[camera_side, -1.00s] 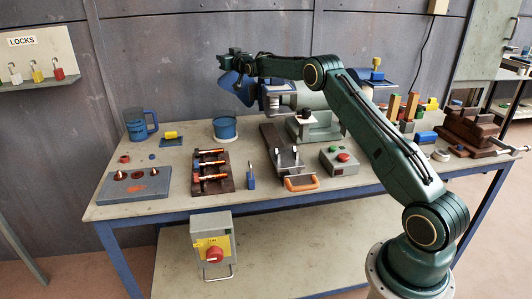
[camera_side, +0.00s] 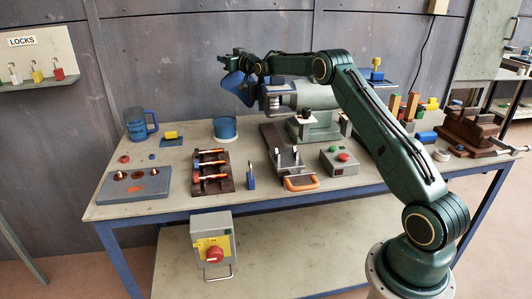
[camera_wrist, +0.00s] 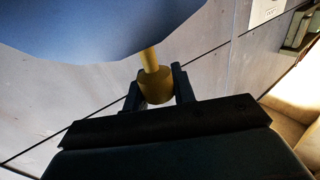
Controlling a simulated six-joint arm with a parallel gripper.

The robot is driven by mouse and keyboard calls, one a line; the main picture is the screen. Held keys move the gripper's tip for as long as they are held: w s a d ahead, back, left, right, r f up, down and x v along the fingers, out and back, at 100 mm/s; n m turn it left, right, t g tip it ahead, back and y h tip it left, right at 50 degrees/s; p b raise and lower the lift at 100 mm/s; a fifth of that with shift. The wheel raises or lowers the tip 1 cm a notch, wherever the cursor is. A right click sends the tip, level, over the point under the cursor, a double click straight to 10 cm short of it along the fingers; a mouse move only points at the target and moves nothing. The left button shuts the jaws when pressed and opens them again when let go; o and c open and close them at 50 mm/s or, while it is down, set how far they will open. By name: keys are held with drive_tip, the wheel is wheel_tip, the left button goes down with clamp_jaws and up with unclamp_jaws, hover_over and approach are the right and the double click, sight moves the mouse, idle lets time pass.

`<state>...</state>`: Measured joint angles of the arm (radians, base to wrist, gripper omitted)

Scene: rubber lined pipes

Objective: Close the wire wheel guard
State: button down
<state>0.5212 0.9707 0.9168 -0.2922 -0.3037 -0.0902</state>
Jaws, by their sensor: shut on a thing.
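The wire wheel guard (camera_side: 234,82) is a blue curved cover at the left end of the green bench grinder (camera_side: 312,97). It stands raised and tilted, and its underside or face fills the top of the wrist view (camera_wrist: 90,25). A yellow knob on a short yellow stem (camera_wrist: 155,86) joins the guard there. My gripper (camera_wrist: 158,88) is shut on this knob, with a dark finger on each side. In the side view my wrist hides the knob and fingertips. The wire wheel (camera_side: 272,103) seems to show partly below and right of the guard.
A blue pot (camera_side: 225,128) and a blue mug (camera_side: 139,124) stand left of the grinder. A control box (camera_side: 340,160) with red and green buttons is in front. Several lock boards and blocks crowd the bench. My forearm passes close above the grinder.

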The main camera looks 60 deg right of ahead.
drive_tip(key=c, duration=1.1)
unclamp_jaws()
drive_tip(key=shift+c, duration=0.2)
drive_tip(key=shift+s, duration=0.25)
drive_tip(key=v, duration=0.7)
